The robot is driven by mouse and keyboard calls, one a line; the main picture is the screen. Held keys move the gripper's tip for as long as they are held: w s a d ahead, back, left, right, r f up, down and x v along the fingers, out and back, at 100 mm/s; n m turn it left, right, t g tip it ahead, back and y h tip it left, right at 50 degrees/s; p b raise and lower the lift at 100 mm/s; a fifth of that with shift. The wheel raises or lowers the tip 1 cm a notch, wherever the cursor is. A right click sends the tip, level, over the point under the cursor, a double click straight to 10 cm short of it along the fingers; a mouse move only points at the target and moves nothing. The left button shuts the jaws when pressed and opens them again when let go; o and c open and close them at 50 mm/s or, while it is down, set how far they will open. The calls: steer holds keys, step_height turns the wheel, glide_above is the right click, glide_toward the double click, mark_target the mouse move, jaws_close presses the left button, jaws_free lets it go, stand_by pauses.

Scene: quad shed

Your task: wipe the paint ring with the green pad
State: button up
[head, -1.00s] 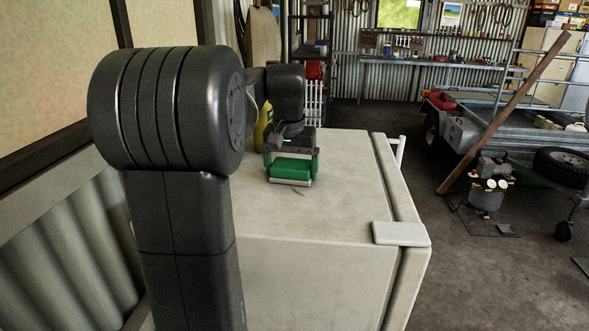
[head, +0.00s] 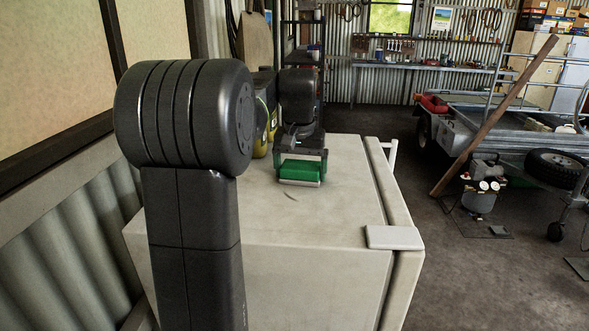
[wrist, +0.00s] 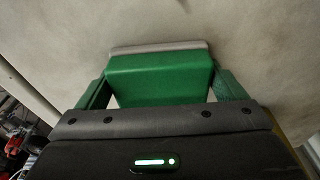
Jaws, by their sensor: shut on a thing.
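The green pad (head: 301,170), a block with a pale grey sole, is between the fingers of my gripper (head: 301,163), which is shut on it. In the wrist view the pad (wrist: 160,78) sits between both green fingers. It is at or just above the pale top of a white cabinet (head: 335,205); I cannot tell whether it touches. A short dark curved mark (head: 290,196), perhaps part of the paint ring, lies just in front of the pad. Any more of the ring is hidden or too faint.
A yellow bottle (head: 262,140) stands behind my arm, left of the gripper. A flat pale block (head: 395,237) lies at the cabinet's front right corner. The top right of the pad is clear. A trailer (head: 480,125) and a leaning plank (head: 490,120) stand farther right.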

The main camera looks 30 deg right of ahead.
mark_target(342, 182)
steer(key=shift+s+d+f, duration=0.1)
steer(key=shift+s+d, duration=0.55)
steer(key=shift+d, duration=0.35)
steer(key=shift+s+d, duration=0.6)
steer(key=shift+d, duration=0.4)
steer(key=shift+s+d, duration=0.45)
steer(key=shift+d, duration=0.35)
steer(key=shift+s+d, duration=0.5)
steer(key=shift+d, duration=0.3)
steer(key=shift+s+d, duration=0.45)
steer(key=shift+d, duration=0.35)
steer(key=shift+r, duration=0.25)
steer(key=shift+r, duration=2.9)
step_height(342, 182, up, 3)
steer(key=shift+a, duration=0.1)
